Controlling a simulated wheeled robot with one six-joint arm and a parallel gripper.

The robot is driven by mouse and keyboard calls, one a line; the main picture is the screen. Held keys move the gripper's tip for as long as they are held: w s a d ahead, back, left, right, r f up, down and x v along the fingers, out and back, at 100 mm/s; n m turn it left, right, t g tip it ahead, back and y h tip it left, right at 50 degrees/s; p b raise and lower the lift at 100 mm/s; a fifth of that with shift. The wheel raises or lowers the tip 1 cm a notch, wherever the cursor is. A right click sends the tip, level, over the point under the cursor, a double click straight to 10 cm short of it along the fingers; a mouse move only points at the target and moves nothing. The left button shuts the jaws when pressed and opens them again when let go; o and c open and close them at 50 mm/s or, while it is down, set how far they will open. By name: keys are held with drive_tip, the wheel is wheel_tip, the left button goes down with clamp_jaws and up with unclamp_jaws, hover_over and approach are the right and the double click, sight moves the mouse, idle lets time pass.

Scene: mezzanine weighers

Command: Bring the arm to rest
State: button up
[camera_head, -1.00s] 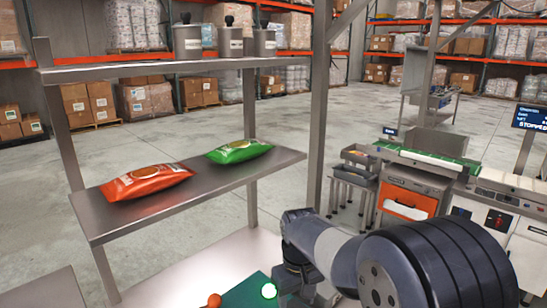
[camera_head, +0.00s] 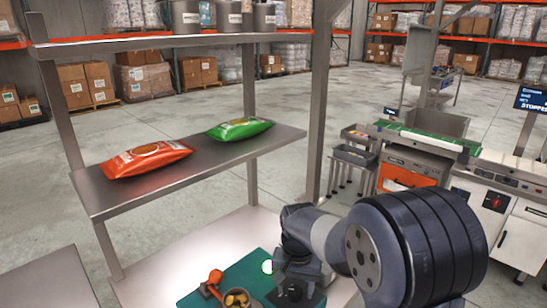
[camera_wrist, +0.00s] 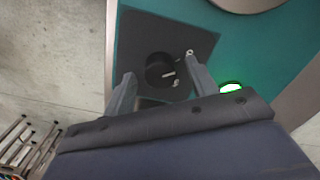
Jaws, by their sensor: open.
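In the wrist view my gripper (camera_wrist: 163,76) is open, its two fingers apart with nothing held between them. Beyond the fingers a round black object (camera_wrist: 158,72) sits on a dark square plate (camera_wrist: 135,35) on a teal mat (camera_wrist: 237,50). Whether the fingers touch anything there I cannot tell. In the head view my arm (camera_head: 330,238) reaches down from the lower right to the teal mat (camera_head: 240,272), bent at the elbow. My gripper's fingers are not clear in that view.
An orange-headed object (camera_head: 215,277) and a dark bowl (camera_head: 237,298) with tan contents lie on the mat, left of my arm. A metal shelf (camera_head: 105,207) bears an orange bag (camera_head: 145,158) and a green bag (camera_head: 240,129). Weighing machines (camera_head: 410,165) stand at right. Open floor lies behind.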

drive_tip(key=m, duration=0.6)
drive_tip(key=shift+b, duration=0.3)
drive_tip(key=shift+r+m, duration=0.3)
drive_tip(key=shift+m, duration=0.2)
wheel_tip(320, 180, up, 9)
drive_tip(key=shift+r, duration=0.2)
drive_tip(key=shift+f, duration=0.1)
